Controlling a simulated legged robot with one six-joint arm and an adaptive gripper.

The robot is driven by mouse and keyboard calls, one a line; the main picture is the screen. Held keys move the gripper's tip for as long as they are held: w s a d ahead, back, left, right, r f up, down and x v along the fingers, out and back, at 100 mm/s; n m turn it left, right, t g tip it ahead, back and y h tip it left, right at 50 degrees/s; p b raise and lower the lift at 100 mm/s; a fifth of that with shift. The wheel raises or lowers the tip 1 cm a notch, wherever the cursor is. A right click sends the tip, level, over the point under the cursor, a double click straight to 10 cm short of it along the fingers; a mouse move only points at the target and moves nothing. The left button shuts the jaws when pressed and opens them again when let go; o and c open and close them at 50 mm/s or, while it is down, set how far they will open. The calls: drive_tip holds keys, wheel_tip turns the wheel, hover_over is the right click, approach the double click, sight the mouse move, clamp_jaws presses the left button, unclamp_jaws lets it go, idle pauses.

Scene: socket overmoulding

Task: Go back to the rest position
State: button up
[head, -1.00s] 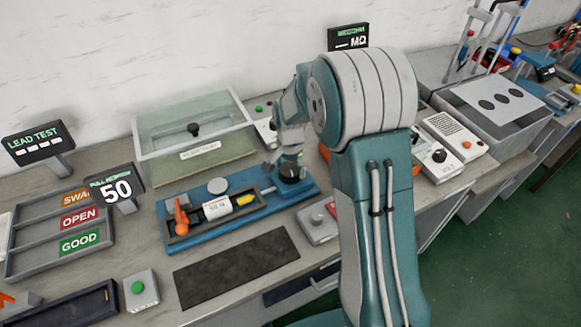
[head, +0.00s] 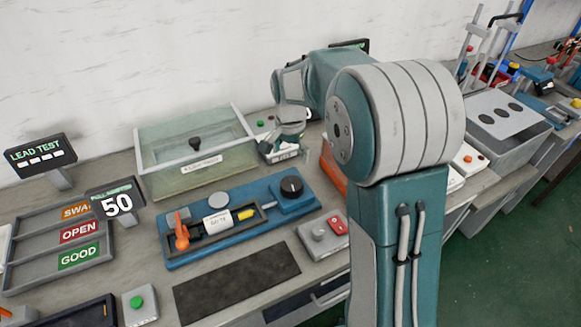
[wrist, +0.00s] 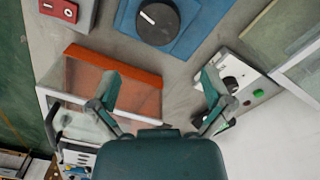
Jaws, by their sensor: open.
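My gripper (wrist: 160,92) is open and empty in the wrist view, its two fingers spread wide with bench and devices seen beyond them. In the head view my gripper (head: 285,152) hangs above the back of the bench, right of the glass-lidded box, with its fingers partly hidden. The blue pull-test fixture (head: 205,248) lies below and left of it, with its black knob (head: 292,186) uncovered. The knob also shows at the top of the wrist view (wrist: 157,22). My gripper is apart from the fixture.
A clear-lidded box (head: 195,165) stands at the back. An orange-framed clear box (wrist: 120,80) is close below my gripper, partly hidden by my arm in the head view. Sorting trays (head: 108,255), a dark mat (head: 236,278) and a switch box (head: 322,237) are on the bench.

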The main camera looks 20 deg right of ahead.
drive_tip(key=shift+r, duration=0.55)
drive_tip(key=s+r+n+t, duration=0.3)
drive_tip(key=s+r+n, duration=0.2)
drive_tip(key=s+r, duration=0.6)
drive_tip(key=s+n+t, duration=0.2)
drive_tip(key=s+n, duration=0.2)
drive_tip(key=s, duration=1.1)
drive_tip(key=shift+f+n+t, duration=0.25)
drive_tip(key=shift+n+t, duration=0.05)
idle(2.6)
